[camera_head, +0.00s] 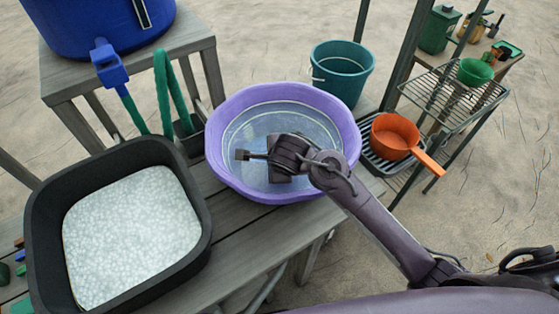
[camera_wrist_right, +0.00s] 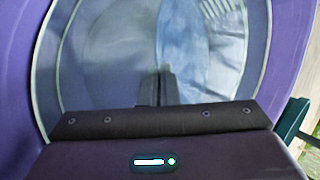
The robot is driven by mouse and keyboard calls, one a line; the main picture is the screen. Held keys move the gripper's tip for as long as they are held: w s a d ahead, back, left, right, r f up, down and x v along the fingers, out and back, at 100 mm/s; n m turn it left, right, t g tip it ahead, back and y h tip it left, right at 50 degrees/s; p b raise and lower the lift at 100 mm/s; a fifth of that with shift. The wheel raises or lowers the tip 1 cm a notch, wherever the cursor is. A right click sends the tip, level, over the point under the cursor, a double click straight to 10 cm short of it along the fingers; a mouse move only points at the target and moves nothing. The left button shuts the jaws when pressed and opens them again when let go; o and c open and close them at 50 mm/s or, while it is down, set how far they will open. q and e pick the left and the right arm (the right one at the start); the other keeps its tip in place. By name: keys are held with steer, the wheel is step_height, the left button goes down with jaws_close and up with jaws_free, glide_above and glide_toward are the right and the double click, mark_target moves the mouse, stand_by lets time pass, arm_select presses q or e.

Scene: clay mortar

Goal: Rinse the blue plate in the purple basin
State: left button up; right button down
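The purple basin (camera_head: 216,150) stands on the wooden bench and holds clear, pale blue water (camera_head: 260,122). My right gripper (camera_head: 243,155) reaches over the basin from the right, pointing left. In the right wrist view its dark fingers (camera_wrist_right: 157,88) are close together over the basin's inside. A pale blue patch (camera_wrist_right: 195,45) with a curved edge lies beyond the fingertips. I cannot tell whether it is the blue plate or a reflection on the water. No plate shows clearly in the head view. My left gripper is not in view.
A black tub (camera_head: 45,225) with a white, bubbly surface stands left of the basin. A blue barrel (camera_head: 90,22) with a tap is behind it. A teal bucket (camera_head: 342,75) stands behind the basin. An orange pan (camera_head: 394,137) sits on a rack at right.

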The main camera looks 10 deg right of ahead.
steer(key=shift+s+d+p, duration=0.1)
steer(key=shift+d+p, duration=0.5)
steer(key=shift+p, duration=0.4)
stand_by(0.4)
steer(key=shift+r, duration=0.15)
step_height(320, 180, up, 21)
steer(key=p, duration=2.2)
stand_by(0.4)
